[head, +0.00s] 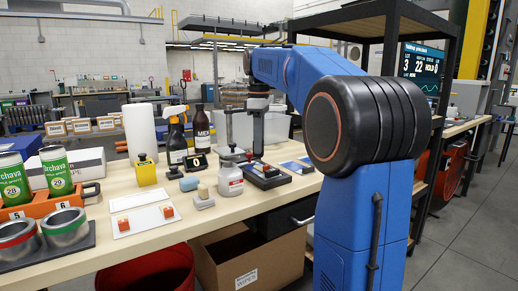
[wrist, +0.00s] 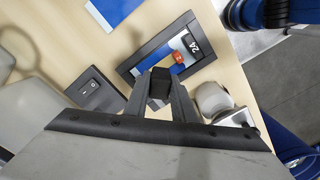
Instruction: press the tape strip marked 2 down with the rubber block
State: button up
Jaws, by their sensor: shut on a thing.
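My gripper (head: 258,152) points down over a black-framed fixture (head: 268,184) on the bench. In the wrist view my gripper (wrist: 160,98) is shut on a small black block (wrist: 160,84), which looks like the rubber block. The fixture's frame (wrist: 132,68) holds a blue and pale panel (wrist: 150,60). On its right side are a dark label (wrist: 193,44) that seems to read 2A and a small orange-red piece (wrist: 180,57). The block overlaps the panel's near edge; whether it touches cannot be told. The tape strip itself is not clearly made out.
Brown bottles (head: 202,125) and a grey bin (head: 272,124) stand behind. A flat switch box (wrist: 95,90) lies left of the fixture in the wrist view. Cans (head: 57,172) are at far left.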

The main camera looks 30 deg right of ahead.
jog(key=shift+r, duration=1.45)
